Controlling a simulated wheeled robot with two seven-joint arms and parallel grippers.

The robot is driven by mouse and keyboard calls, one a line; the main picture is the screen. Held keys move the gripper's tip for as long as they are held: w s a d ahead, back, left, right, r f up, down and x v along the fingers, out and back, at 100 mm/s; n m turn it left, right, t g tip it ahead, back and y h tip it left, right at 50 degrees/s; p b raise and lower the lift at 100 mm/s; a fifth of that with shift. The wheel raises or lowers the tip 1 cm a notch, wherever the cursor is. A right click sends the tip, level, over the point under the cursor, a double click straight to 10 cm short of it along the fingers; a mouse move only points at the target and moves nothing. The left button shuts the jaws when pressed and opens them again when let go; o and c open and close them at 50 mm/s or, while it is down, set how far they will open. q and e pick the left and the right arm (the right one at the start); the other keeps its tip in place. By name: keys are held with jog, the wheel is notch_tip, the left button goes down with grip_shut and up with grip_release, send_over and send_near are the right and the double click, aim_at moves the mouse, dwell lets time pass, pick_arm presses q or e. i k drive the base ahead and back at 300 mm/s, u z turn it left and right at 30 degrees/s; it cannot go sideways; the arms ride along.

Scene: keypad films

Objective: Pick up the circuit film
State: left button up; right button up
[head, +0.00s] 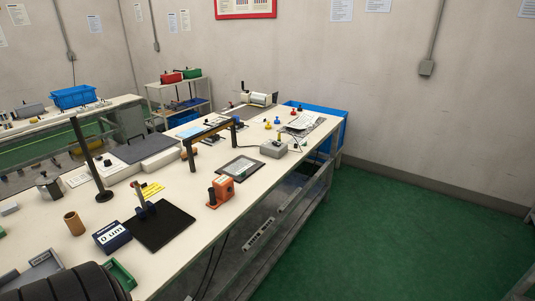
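No sheet can be made out for certain as the circuit film at this distance. A dark-framed flat panel with a grey-green face (239,167) lies on the long white workbench (185,247), in the middle of its length. Neither of my grippers is in view, and nothing is seen being held.
An orange block device (223,189), a black plate with a post (165,228), a dark blue labelled box (112,237) and a tall black pole (90,155) stand on the bench. A grey box (273,149) stands farther back. The green floor (385,235) at right is clear.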

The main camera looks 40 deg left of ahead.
aim_at(239, 168)
jog(key=i, duration=3.5)
jog(key=u, duration=2.5)
